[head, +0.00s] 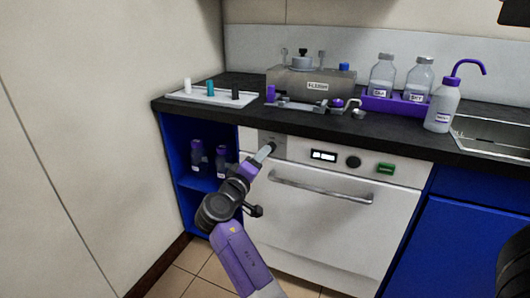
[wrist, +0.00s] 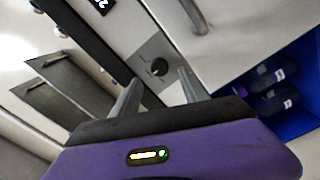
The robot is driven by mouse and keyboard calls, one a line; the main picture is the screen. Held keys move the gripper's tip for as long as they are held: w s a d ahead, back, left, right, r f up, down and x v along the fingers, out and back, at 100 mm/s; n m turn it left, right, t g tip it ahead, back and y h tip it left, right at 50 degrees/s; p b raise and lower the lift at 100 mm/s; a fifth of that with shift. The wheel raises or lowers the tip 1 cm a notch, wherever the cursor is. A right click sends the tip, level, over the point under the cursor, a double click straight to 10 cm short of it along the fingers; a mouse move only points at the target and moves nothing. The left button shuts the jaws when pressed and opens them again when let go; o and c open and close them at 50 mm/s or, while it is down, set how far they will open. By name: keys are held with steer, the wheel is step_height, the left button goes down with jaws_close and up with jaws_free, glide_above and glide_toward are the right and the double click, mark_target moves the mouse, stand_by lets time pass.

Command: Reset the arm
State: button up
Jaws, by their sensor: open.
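My arm reaches up from the bottom of the head view to the front panel of the white appliance (head: 310,215). My gripper (head: 265,153) is near the panel's upper left, just in front of a small dark round knob (head: 273,146). In the wrist view my gripper (wrist: 160,78) has its two grey fingers spread apart with nothing between them. The knob (wrist: 154,69) shows beyond the fingertips, between them in the picture. I cannot tell whether the fingers touch the panel.
The appliance's handle (head: 320,188) runs just right of my gripper. A blue open shelf (head: 203,182) with dark bottles is at the left. On the black counter (head: 400,137) stand a white tray (head: 212,97), a metal device (head: 310,83), bottles in a purple rack (head: 395,105) and a wash bottle (head: 442,107).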

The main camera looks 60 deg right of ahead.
steer(key=shift+s+a, duration=0.1)
steer(key=shift+a, duration=0.95)
